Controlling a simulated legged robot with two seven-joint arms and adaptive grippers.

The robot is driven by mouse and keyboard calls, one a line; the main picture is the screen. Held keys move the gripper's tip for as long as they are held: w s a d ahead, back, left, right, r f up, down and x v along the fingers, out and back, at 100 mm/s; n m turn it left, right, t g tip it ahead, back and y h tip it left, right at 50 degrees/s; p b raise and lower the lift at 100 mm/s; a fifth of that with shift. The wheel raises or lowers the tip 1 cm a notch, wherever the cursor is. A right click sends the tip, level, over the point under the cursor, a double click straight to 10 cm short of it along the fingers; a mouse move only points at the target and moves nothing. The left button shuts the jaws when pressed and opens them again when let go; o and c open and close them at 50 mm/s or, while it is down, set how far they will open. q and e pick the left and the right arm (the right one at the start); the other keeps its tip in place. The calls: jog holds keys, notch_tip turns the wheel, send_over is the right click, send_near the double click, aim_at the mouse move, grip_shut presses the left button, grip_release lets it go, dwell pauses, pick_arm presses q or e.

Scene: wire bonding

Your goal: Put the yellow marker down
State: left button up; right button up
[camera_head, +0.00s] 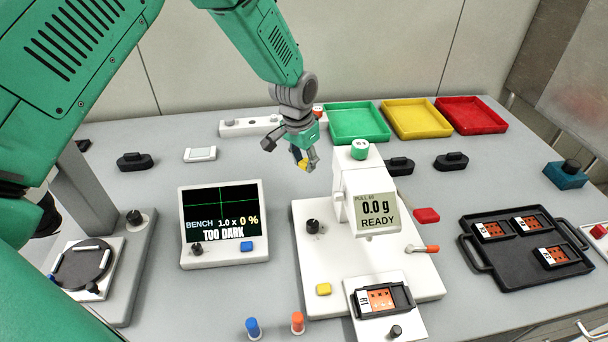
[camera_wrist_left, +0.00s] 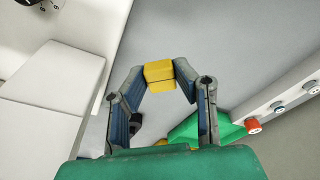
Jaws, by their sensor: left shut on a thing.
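My left gripper (camera_head: 306,163) hangs over the back part of the bench, left of the white pull tester's head. It is shut on the yellow marker (camera_head: 301,163), which shows only as a small yellow patch between the fingers. The left wrist view shows the marker (camera_wrist_left: 159,76) as a yellow block pinched between the two fingertips of my left gripper (camera_wrist_left: 160,82). Grey bench surface shows around it, and the marker looks clear of the bench. My right gripper is not in view.
Green (camera_head: 357,136), yellow (camera_head: 415,130) and red (camera_head: 470,128) trays stand at the back. The white tester (camera_head: 369,195) and the bench display (camera_head: 224,224) are nearby obstacles. A black tray (camera_head: 487,270) holds several parts at right.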

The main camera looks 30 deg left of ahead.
aim_at(304, 193)
pick_arm(q)
notch_tip(304, 193, down, 9)
jog(key=shift+s+a+f, duration=0.1)
jog(key=shift+a+f, duration=0.05)
dwell(0.4)
jog(key=o, duration=0.7)
jog(key=shift+o, duration=0.2)
